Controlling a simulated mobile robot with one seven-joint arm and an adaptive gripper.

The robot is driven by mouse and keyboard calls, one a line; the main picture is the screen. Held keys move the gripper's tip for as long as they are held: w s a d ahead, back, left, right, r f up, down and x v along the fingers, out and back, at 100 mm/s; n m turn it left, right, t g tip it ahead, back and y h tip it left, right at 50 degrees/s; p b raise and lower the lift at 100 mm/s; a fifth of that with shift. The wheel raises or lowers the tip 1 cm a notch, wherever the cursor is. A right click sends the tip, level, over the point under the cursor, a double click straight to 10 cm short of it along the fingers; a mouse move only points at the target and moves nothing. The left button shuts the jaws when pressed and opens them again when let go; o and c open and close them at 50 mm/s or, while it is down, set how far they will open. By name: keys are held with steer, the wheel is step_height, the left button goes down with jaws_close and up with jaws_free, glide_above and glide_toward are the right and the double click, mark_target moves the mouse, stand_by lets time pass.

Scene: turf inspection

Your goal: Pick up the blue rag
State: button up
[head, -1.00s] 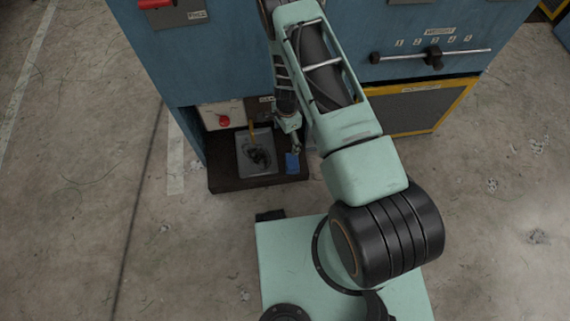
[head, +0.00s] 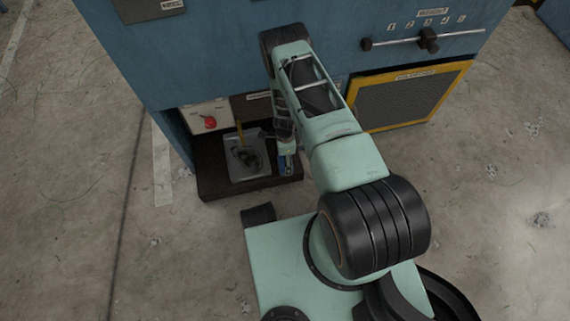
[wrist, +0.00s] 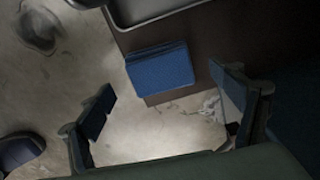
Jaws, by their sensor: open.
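The blue rag (wrist: 160,67) is a folded, flat piece at the edge of a dark brown shelf (wrist: 200,55) in the wrist view. Part of it appears to reach past the shelf's edge. My gripper (wrist: 162,84) is open, one finger on the left and one on the right, with the rag ahead between them; I cannot tell the remaining gap. In the head view, the blue rag (head: 283,169) is partly hidden by my gripper (head: 288,163) at the shelf's right end.
A metal tray (head: 236,172) with dark contents and a yellow-handled item stands on the shelf left of the rag. A red knob (head: 209,122) is on a white panel behind. The blue cabinet (head: 150,70) rises above the shelf. Concrete floor (head: 80,200) is open to the left.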

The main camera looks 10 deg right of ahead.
step_height(320, 180, down, 3)
steer(key=shift+f+b, duration=0.2)
steer(key=shift+b, duration=0.3)
steer(key=shift+r, duration=0.1)
steer(key=c, duration=1.3)
steer(key=shift+r+p, duration=0.3)
steer(key=shift+r, duration=0.25)
step_height(320, 180, up, 2)
steer(key=shift+r+p, duration=0.25)
steer(key=shift+p, duration=0.3)
steer(key=s+r+p, duration=0.1)
steer(key=s+a+r+p, duration=0.1)
steer(key=r, duration=0.1)
steer(key=s+a+r+p, duration=0.1)
steer(key=r, duration=0.1)
steer(key=shift+s+a+r, duration=0.15)
steer(key=shift+s+a, duration=0.05)
steer(key=shift+s, duration=0.15)
steer(key=shift+s+a+r+p, duration=0.45)
steer(key=shift+s+a+r, duration=0.3)
steer(key=shift+s, duration=0.65)
steer(key=shift+s+a+r+p, duration=0.55)
steer(key=shift+s+a, duration=0.35)
steer(key=shift+s, duration=0.5)
steer(key=shift+s+a+r+p, duration=0.35)
steer(key=shift+s+a+r, duration=0.45)
steer(key=shift+s, duration=0.6)
